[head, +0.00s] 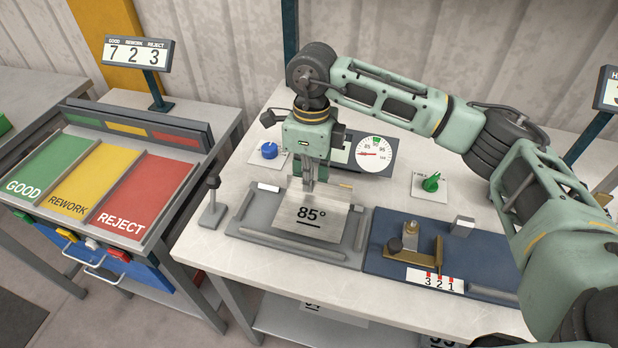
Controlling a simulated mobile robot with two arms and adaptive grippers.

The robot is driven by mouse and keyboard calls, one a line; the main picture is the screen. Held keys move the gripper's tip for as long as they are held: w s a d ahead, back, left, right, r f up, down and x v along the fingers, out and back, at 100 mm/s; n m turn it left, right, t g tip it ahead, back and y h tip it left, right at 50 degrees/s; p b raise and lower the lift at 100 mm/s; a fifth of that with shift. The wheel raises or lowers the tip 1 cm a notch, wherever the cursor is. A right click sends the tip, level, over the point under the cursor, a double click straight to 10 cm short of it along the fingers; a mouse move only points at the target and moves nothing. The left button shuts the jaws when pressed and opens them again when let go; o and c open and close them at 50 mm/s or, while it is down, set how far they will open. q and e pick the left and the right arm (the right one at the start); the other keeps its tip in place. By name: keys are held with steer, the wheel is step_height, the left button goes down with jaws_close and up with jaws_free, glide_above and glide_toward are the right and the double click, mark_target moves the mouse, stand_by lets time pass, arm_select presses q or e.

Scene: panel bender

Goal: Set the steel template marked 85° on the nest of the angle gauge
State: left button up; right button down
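The steel template marked 85° (318,222) is a bright metal plate with its marked face toward me. It is over a grey base with raised rims (246,228) on the bench; I cannot tell whether it rests on the base or is just above it. My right gripper (308,187) points down, its fingers close together at the template's upper edge, and looks shut on it. My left gripper is not in view.
A blue fixture (388,262) with a brass piece and a 3 2 1 label adjoins on the right. A dark post (213,203) stands at left. Blue (269,150) and green (431,183) knobs sit behind. A side table holds GOOD, REWORK and REJECT trays (128,203).

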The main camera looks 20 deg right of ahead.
steer(key=shift+f+b, duration=1.1)
steer(key=shift+f, duration=0.3)
steer(key=c, duration=1.9)
jaws_free()
steer(key=shift+o, duration=0.2)
step_height(320, 180, up, 12)
steer(key=w, duration=0.1)
steer(key=shift+d, duration=0.35)
steer(key=shift+r, duration=0.1)
